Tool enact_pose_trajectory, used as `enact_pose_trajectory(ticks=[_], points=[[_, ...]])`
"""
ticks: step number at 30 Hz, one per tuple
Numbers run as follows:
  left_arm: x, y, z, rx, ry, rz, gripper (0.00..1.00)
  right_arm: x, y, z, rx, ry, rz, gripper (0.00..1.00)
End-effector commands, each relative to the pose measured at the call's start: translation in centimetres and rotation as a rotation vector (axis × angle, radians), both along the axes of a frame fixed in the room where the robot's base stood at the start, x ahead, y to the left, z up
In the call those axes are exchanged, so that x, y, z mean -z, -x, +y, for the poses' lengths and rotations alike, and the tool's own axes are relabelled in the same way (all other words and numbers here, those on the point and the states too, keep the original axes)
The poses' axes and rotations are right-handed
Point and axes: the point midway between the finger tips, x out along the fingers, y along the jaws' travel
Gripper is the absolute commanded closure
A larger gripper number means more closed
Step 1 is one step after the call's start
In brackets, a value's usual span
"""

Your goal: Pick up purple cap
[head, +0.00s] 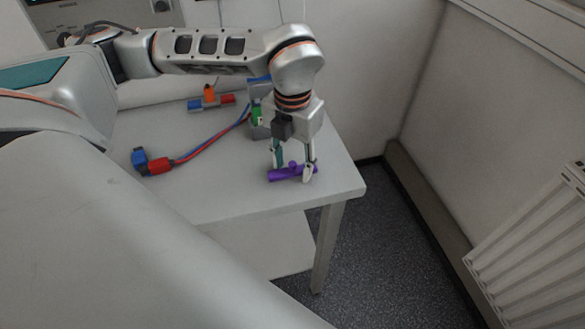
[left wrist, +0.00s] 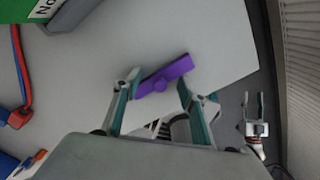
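The purple cap (head: 283,175) is a bar with a small round knob, lying near the front right corner of the table. It also shows in the left wrist view (left wrist: 165,75). My left gripper (head: 292,171) points down over it with its fingers spread, one toward each end of the bar. In the left wrist view the fingertips (left wrist: 158,86) are apart, with the knob between them; I cannot tell whether they touch the cap. What looks like my right gripper (left wrist: 254,104) shows at the right of the left wrist view, away from the table, fingers apart.
A red and blue cable with a blue and red connector (head: 153,163) lies left on the table (head: 225,190). An orange, red and blue part (head: 210,100) and a green and grey block stand behind. The table's edge is close to the cap; a radiator (head: 535,250) is at right.

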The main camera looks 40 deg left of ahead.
Motion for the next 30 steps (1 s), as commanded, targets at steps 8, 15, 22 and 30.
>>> enact_pose_trajectory(ticks=[8, 15, 22, 30], points=[[0.0, 0.0, 0.0, 0.000, 0.000, 0.000, 0.96, 0.0, 0.0, 0.1, 0.001, -0.002, 0.000, 0.63], [-0.1, 0.0, 0.0, 0.000, 0.000, -0.001, 0.96, 0.3, 0.1, 0.1, 0.001, -0.001, 0.006, 0.63], [-1.6, -0.1, 0.0, 0.000, 0.000, -0.004, 0.96, 0.3, 0.2, 0.1, 0.002, -0.001, 0.007, 0.63], [-7.4, -0.2, 0.0, -0.001, 0.000, -0.009, 0.96, -0.2, 0.0, 0.1, 0.001, -0.001, 0.003, 0.63]])
